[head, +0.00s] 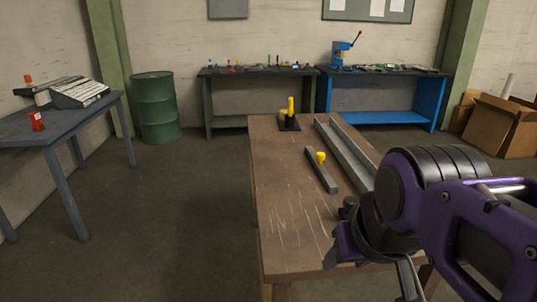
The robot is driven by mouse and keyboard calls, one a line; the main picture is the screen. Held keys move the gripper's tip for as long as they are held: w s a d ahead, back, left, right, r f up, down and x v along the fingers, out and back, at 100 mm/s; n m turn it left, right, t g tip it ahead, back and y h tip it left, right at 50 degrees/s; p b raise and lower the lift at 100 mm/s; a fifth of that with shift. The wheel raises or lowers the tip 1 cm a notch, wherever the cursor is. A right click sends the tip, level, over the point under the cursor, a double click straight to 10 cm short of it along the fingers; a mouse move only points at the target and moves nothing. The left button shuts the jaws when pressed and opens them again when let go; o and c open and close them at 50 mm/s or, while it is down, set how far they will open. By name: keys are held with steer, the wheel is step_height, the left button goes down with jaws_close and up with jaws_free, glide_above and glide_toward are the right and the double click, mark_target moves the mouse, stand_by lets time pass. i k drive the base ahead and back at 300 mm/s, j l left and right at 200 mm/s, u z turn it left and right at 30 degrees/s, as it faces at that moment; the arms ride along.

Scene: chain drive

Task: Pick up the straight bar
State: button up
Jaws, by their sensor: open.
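The straight bar, as far as I can tell, is the short grey bar (328,181) with a yellow knob (320,157) on it. It lies on the wooden table (285,215), left of a long grey channel (343,146). My gripper (368,268) is at the lower right, over the table's near right part. It is open and apart from the bar, nearer to me. My purple arm hides the near end of the channel and the table's right side.
A black base with a yellow upright piece (291,107) stands at the table's far end. The table's near left part is bare. A grey side table (65,130) stands left, workbenches (260,71) and a green barrel (156,105) behind. Cardboard boxes (500,125) stand at right.

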mark_target(317, 159)
steer(key=j+z, duration=0.1)
steer(key=j, duration=0.3)
steer(key=k+j, duration=0.15)
steer(key=j, duration=0.25)
steer(key=j+z, duration=0.15)
steer(key=j, duration=0.25)
steer(key=k+j+z, duration=0.1)
steer(key=j, duration=0.3)
steer(key=j+z, duration=0.2)
steer(key=j, duration=0.6)
steer(key=i+j+z, duration=0.1)
steer(key=j, duration=0.3)
steer(key=i+j+z, duration=0.15)
steer(key=j, duration=0.2)
steer(key=i+j+z, duration=0.25)
steer(key=i+j, duration=0.25)
steer(key=j, duration=0.2)
steer(key=i+j+z, duration=0.1)
steer(key=i+j, duration=0.65)
steer(key=i+j+u, duration=0.1)
steer(key=j, duration=0.25)
steer(key=i+j+u, duration=0.1)
steer(key=i+j, duration=0.2)
steer(key=l+z, duration=0.1)
steer(key=l, duration=0.1)
